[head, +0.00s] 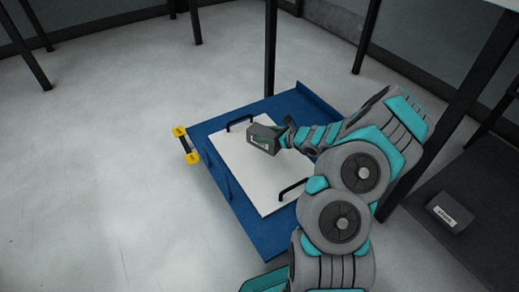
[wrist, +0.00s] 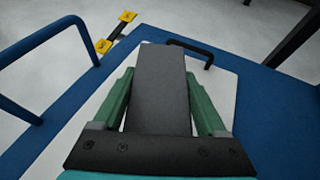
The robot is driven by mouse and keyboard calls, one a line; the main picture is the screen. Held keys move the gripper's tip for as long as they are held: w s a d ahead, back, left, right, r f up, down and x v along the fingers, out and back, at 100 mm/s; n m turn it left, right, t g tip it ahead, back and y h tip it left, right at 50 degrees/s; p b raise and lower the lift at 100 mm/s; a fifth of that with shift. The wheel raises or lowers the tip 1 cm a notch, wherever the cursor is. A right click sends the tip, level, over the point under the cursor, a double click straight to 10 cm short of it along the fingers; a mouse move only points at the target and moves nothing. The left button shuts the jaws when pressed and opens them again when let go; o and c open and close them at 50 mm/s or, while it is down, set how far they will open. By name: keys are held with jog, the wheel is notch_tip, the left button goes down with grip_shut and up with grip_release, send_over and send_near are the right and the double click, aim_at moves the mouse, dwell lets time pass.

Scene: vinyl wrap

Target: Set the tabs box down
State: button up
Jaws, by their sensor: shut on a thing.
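The tabs box (head: 264,138) is a small dark grey box with a pale and green label, seen in the head view over the white board (head: 240,165). My gripper (head: 280,139) is shut on it. In the wrist view the box (wrist: 161,92) fills the space between the two green fingers of my gripper (wrist: 160,76). I cannot tell whether the box touches the board or hangs just above it. The fingertips are mostly hidden in the head view.
The white board has two black handles and lies on a blue platform (head: 255,236) with a raised rail. A yellow-and-black bar (head: 186,145) is at its left edge. Another grey labelled box (head: 450,212) sits on a dark surface at right. Dark table legs (head: 270,50) stand nearby.

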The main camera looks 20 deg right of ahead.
aim_at(264, 146)
jog(key=shift+f+b, duration=0.4)
jog(key=shift+f, duration=2.7)
jog(key=shift+f, duration=0.1)
jog(key=o, duration=1.5)
